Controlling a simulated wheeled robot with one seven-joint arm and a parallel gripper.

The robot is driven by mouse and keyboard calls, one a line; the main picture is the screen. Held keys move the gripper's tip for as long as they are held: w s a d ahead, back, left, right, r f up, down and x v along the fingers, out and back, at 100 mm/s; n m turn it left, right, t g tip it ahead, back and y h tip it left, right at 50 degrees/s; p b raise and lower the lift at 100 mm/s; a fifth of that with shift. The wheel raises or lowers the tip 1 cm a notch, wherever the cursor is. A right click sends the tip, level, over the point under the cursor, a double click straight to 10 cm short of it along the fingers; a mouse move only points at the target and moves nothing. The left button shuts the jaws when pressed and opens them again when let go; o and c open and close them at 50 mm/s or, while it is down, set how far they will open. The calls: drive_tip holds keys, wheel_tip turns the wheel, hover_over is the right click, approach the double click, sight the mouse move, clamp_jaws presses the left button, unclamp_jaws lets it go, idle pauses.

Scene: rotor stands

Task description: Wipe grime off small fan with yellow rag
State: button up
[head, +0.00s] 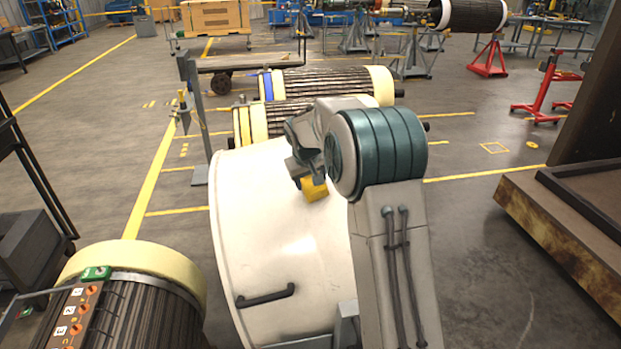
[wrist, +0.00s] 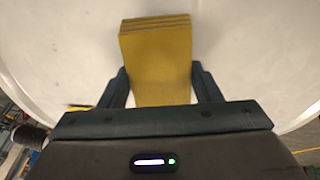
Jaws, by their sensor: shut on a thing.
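The yellow rag (head: 315,189) shows as a small folded block at the end of my arm, in front of a large white drum (head: 270,250). In the wrist view the rag (wrist: 158,60) is a layered yellow pad between the fingers of my gripper (wrist: 160,72), which is shut on it. The rag's far end lies against or close to the white surface (wrist: 65,50); I cannot tell if it touches. I cannot clearly identify a small fan or any grime. My arm hides part of the drum's right side in the head view.
A dark handle (head: 265,296) sticks out from the drum's face. A ribbed rotor (head: 130,310) stands at the lower left, and more rotors (head: 335,82) lie behind the drum. A brown-edged platform (head: 560,240) is at the right. Open floor (head: 475,215) lies right of my arm.

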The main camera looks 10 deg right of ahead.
drive_tip(key=shift+w+d+f, duration=0.15)
drive_tip(key=shift+w+f, duration=0.05)
drive_tip(key=shift+f, duration=0.35)
drive_tip(key=shift+d+r, duration=0.25)
drive_tip(key=shift+d, duration=0.7)
drive_tip(key=shift+d+r, duration=0.2)
drive_tip(key=shift+d, duration=0.75)
drive_tip(key=shift+f, duration=0.2)
drive_tip(key=shift+a+f+b, duration=0.25)
drive_tip(key=shift+a+b, duration=0.05)
drive_tip(key=shift+a, duration=0.7)
drive_tip(key=shift+a+f+b, duration=0.25)
drive_tip(key=shift+a+b, duration=0.05)
drive_tip(key=shift+a, duration=0.65)
drive_tip(key=shift+s+a+r, duration=0.15)
drive_tip(key=shift+r, duration=0.3)
drive_tip(key=shift+p+v, duration=1.1)
drive_tip(key=shift+v, duration=1.45)
